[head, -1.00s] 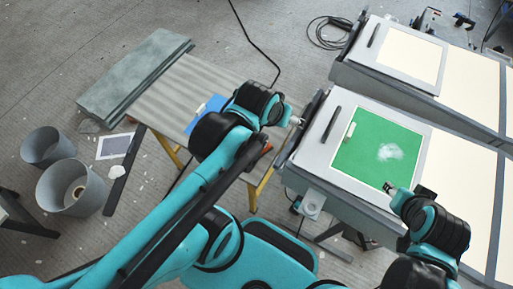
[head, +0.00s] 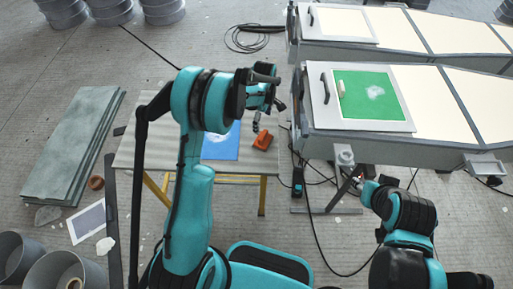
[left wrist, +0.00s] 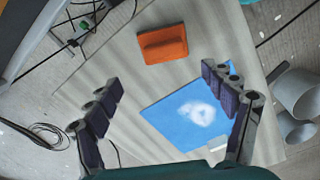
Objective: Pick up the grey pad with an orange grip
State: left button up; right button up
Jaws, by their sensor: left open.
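The pad with the orange grip (head: 263,140) lies on the wooden-topped table (head: 145,150), near its right end. In the left wrist view the orange block (left wrist: 162,45) shows from above, beyond my fingertips; its grey pad is hardly visible. My left gripper (head: 258,118) is above the table beside the orange grip. In the left wrist view my left gripper (left wrist: 158,86) has its fingers wide apart with nothing between them. My right arm is at the lower right of the head view; its gripper does not show.
A blue sheet with a white patch (head: 221,142) lies beside the orange grip. A mould with a green panel (head: 372,112) stands to the right. Grey slabs (head: 75,145) and buckets (head: 85,272) are at the left. Cables lie on the floor.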

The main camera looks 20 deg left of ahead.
aim_at(263, 134)
pick_arm(q)
notch_tip(263, 134, down, 3)
jog(key=shift+d+f+b, duration=0.1)
jog(key=shift+f+b, duration=0.05)
jog(key=shift+b, duration=0.25)
jog(key=shift+f, duration=0.35)
jog(key=f, duration=0.1)
jog(key=f+b, duration=0.1)
jog(key=f, duration=0.1)
jog(key=f+b, duration=0.1)
jog(key=shift+s+d+f, duration=0.15)
jog(key=shift+s+d, duration=0.1)
jog(key=shift+s, duration=0.15)
jog(key=shift+f, duration=0.3)
jog(key=shift+r, duration=0.1)
jog(key=c, duration=1.3)
